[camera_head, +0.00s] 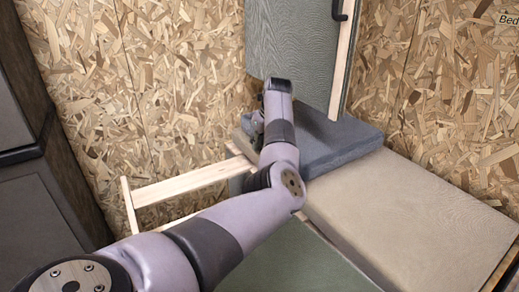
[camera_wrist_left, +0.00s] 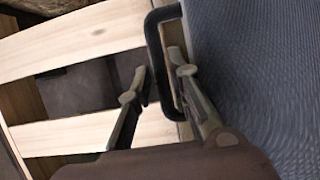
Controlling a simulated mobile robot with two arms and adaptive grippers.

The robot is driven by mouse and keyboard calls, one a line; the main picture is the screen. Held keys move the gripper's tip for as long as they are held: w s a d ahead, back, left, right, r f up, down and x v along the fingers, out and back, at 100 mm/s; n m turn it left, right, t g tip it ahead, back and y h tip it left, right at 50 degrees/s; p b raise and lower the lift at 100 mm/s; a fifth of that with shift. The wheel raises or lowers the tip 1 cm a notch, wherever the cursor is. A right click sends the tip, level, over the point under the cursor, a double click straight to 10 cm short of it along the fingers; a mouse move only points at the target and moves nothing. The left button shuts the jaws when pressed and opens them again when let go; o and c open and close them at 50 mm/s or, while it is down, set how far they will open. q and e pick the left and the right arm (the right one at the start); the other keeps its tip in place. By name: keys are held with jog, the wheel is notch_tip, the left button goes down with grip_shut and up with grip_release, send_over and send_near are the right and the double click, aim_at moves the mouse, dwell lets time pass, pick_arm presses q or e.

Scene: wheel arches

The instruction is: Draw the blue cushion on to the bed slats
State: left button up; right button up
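The blue cushion (camera_head: 340,140) lies flat at the back, right of my left arm. In the left wrist view its blue-grey fabric (camera_wrist_left: 260,70) fills the right side. A black handle (camera_wrist_left: 157,50) stands on its wooden edge. In the head view this gripper (camera_head: 250,125) is at the cushion's left end, partly hidden by my arm. The pale bed slats (camera_head: 180,187) are to the left, with open gaps between them (camera_wrist_left: 70,35). My right gripper is out of view.
A beige cushion (camera_head: 410,210) lies in front and right of the blue one. A green cushion (camera_head: 290,268) is in front. A grey-green padded panel (camera_head: 300,45) with a black handle stands upright behind. Chipboard walls close the back; a dark cabinet (camera_head: 40,200) stands left.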

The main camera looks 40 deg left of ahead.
pick_arm(q)
jog(key=shift+a+f, duration=0.25)
jog(key=shift+f, duration=0.35)
jog(key=shift+c, duration=0.2)
grip_shut()
